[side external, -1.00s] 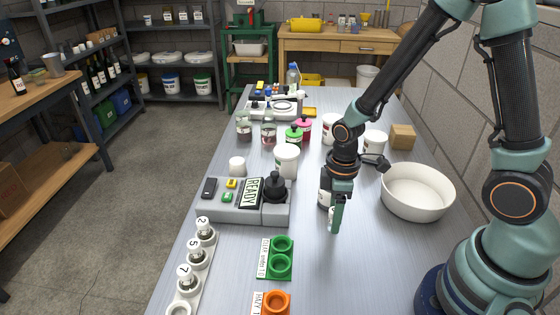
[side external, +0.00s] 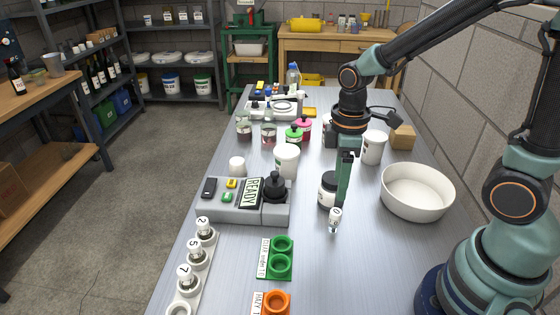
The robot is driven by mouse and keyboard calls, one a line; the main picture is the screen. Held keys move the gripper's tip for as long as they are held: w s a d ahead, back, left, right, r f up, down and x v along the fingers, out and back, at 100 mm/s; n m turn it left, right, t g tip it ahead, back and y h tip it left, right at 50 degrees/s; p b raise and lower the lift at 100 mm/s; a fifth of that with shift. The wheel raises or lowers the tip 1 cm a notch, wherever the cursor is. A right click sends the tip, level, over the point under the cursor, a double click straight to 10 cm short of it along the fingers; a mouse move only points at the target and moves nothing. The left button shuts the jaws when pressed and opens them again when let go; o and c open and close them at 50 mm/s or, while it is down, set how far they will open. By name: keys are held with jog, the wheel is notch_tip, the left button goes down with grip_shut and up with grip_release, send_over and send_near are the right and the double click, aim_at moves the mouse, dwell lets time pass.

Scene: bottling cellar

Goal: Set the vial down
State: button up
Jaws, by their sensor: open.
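The small clear vial (side external: 333,226) with a white, marked cap stands upright on the grey metal bench, right of the green rack. My gripper (side external: 342,198) points down just above and behind the vial, apart from it. It is open, and nothing shows held in it. One green finger is plain, and the other is hard to make out. The green two-hole rack (side external: 279,260) with a "CLEAR" label is empty. The white rack (side external: 194,264) at left holds vials with numbered caps, with 2, 5 and 7 readable.
A dark jar with a white label (side external: 325,191) stands close beside my gripper. The white bowl (side external: 417,193) is to the right. The grey device (side external: 230,211) with a "READY" display is left. An orange rack (side external: 276,302) is at the front. Bench right of the racks is clear.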

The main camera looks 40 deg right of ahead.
notch_tip(320, 180, up, 13)
jog(key=s+d+m+t, duration=0.2)
jog(key=m+t, duration=0.3)
jog(key=m, duration=0.4)
jog(key=shift+f+t, duration=0.15)
jog(key=shift+t, duration=0.15)
